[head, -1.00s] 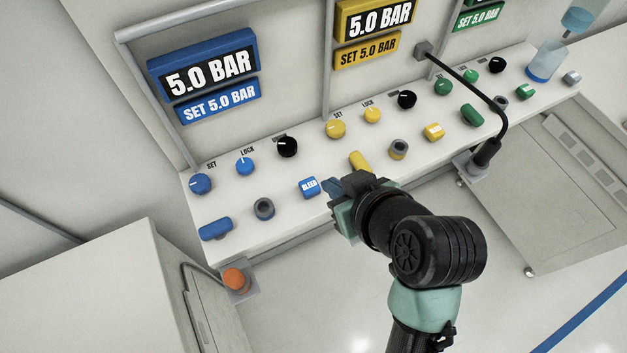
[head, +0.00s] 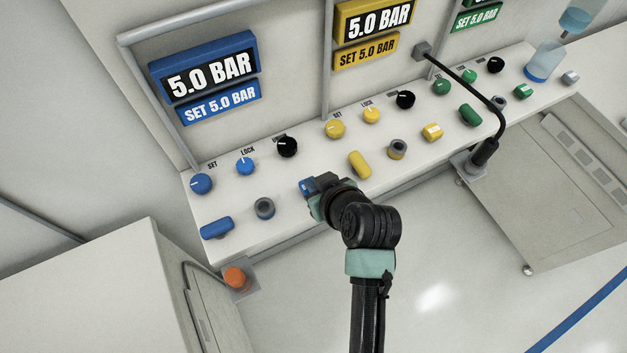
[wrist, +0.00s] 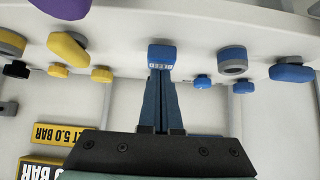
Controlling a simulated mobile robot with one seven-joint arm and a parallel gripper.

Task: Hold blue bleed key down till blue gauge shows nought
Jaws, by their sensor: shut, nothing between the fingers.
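The blue bleed key (wrist: 162,52) is a blue block with a white label. In the wrist view, the closed blue fingertips of my gripper (wrist: 160,73) line up with its near edge; I cannot tell if they touch it or if it is pressed. In the head view my gripper (head: 318,187) covers most of the key. The gripper is shut and empty. The blue gauge (head: 210,76) reads 5.0 BAR, and the blue plate below it (head: 219,102) reads SET 5.0 BAR.
Left of the key sit a blue-grey round fitting (head: 264,208) and a blue bar handle (head: 217,228). A yellow handle (head: 360,165) is close on the right. Blue set (head: 202,183) and lock (head: 245,166) knobs and a black knob (head: 287,146) stand behind. An orange button (head: 236,277) is at the front.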

